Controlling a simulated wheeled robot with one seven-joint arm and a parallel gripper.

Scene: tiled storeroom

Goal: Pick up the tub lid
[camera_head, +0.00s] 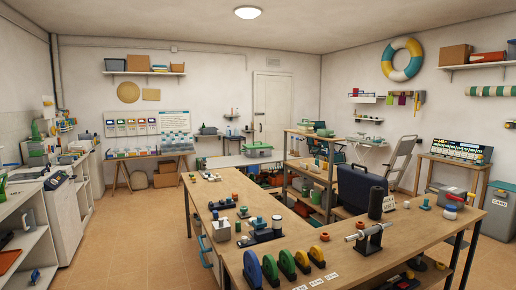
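A clear tub (258,154) with a green lid (258,146) stands on a pale table in the middle distance, beyond the wooden workbench. The lid appears to sit on top of the tub; it is too small to tell how firmly. Another greyish container (37,148) with green on it stands on the left counter, and I cannot tell if it is a tub with a lid. My gripper and arm are not in view.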

